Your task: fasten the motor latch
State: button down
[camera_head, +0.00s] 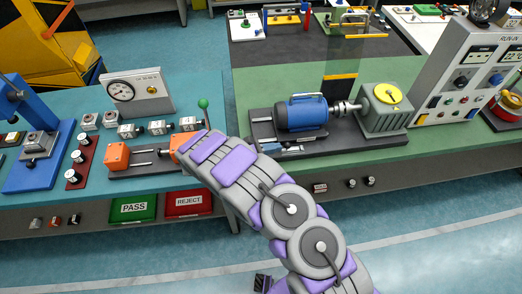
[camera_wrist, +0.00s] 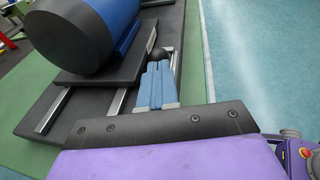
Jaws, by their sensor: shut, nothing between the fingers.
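The blue motor (camera_head: 303,112) sits on a dark base plate (camera_head: 257,131) on the green mat, coupled by a shaft to a grey gearbox (camera_head: 385,118) with a yellow dial. In the wrist view the motor's dark round end (camera_wrist: 75,35) fills the upper left. A black ball knob (camera_wrist: 159,54), seemingly the latch handle, stands by a metal rail along the base plate's edge. My gripper (camera_wrist: 160,66) is shut and empty, its light blue fingers pointing at the knob from the near side. Whether they touch it I cannot tell.
A control panel (camera_head: 470,75) stands right of the gearbox. Left of my arm are an orange clamp fixture (camera_head: 117,157), a green-knobbed lever (camera_head: 203,103) and a gauge box (camera_head: 138,91). The bench's front edge lies close, with open floor (camera_wrist: 235,60) beside it.

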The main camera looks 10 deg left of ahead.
aim_at(286, 146)
jog(key=shift+w+d+f, duration=0.1)
jog(key=shift+w+d, duration=0.15)
jog(key=shift+w, duration=0.05)
jog(key=shift+d, duration=0.15)
jog(key=shift+w+d, duration=0.25)
jog(key=shift+d, duration=0.75)
jog(key=shift+w+d, duration=0.25)
jog(key=shift+d, duration=0.7)
jog(key=shift+a, duration=0.1)
